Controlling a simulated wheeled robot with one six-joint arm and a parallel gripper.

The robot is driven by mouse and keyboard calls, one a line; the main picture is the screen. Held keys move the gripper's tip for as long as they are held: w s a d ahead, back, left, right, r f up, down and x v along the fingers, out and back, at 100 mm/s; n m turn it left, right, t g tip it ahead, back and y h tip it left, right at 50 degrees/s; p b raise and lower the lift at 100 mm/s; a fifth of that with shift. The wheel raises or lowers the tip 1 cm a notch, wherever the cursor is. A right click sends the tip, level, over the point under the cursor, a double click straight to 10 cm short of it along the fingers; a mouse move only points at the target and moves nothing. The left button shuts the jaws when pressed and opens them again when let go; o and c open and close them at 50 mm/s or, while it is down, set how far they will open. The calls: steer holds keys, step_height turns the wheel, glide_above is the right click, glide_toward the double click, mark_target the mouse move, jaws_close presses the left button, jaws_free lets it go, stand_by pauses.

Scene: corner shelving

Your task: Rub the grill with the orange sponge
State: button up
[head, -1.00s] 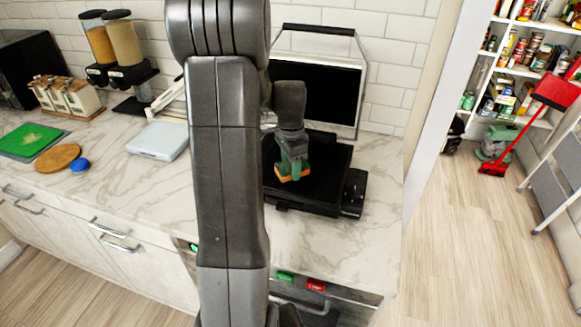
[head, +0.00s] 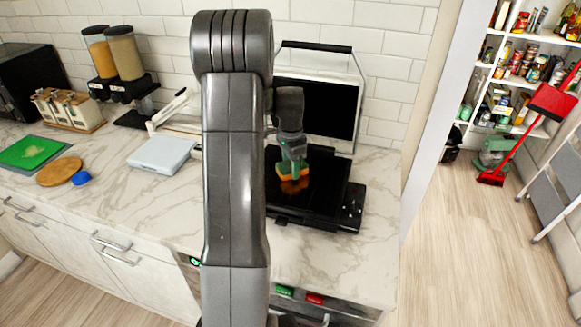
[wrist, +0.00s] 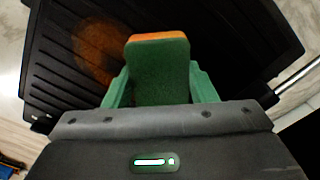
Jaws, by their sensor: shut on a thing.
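The grill (head: 325,192) is black, with its lid (head: 318,108) standing open against the tiled wall. Its dark ridged plate (wrist: 225,40) fills much of the wrist view. An orange-brown stain (head: 296,187) marks the plate; it also shows in the wrist view (wrist: 98,50), left of the sponge. My gripper (head: 292,160) has green fingers and points down over the plate. It is shut on the orange sponge (head: 292,174), which shows a green face and an orange edge in the wrist view (wrist: 158,70). Whether the sponge touches the plate, I cannot tell.
The marble counter (head: 150,210) has a white scale (head: 162,154), a round wooden board (head: 60,171), a blue lid (head: 81,178) and a green cutting board (head: 33,152) at left. Dispensers (head: 125,55) stand behind. A doorway and pantry shelves are at right.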

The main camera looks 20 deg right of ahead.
mark_target(299, 181)
steer(key=shift+w+d+f+p, duration=0.1)
steer(key=shift+w+d+p, duration=0.2)
steer(key=shift+w, duration=0.5)
steer(key=shift+w+d+p, duration=0.15)
steer(key=shift+w+d, duration=0.15)
steer(key=shift+w, duration=0.45)
steer(key=shift+s+d, duration=0.25)
steer(key=shift+d, duration=0.4)
steer(key=shift+s+d, duration=0.25)
steer(key=shift+d, duration=0.35)
steer(key=shift+s+a+r+b, duration=0.1)
steer(key=shift+s+a+b, duration=0.2)
steer(key=shift+s, duration=0.5)
steer(key=shift+s+a+r+b, duration=0.15)
steer(key=shift+s+a, duration=0.25)
steer(key=shift+s, duration=0.4)
steer(key=shift+s+a+f+b, duration=0.15)
steer(key=shift+s+a+b, duration=0.2)
steer(key=shift+s, duration=0.45)
steer(key=shift+s+a+f+b, duration=0.1)
steer(key=shift+s+a+b, duration=0.2)
steer(key=shift+s, duration=0.5)
steer(key=shift+s, duration=0.1)
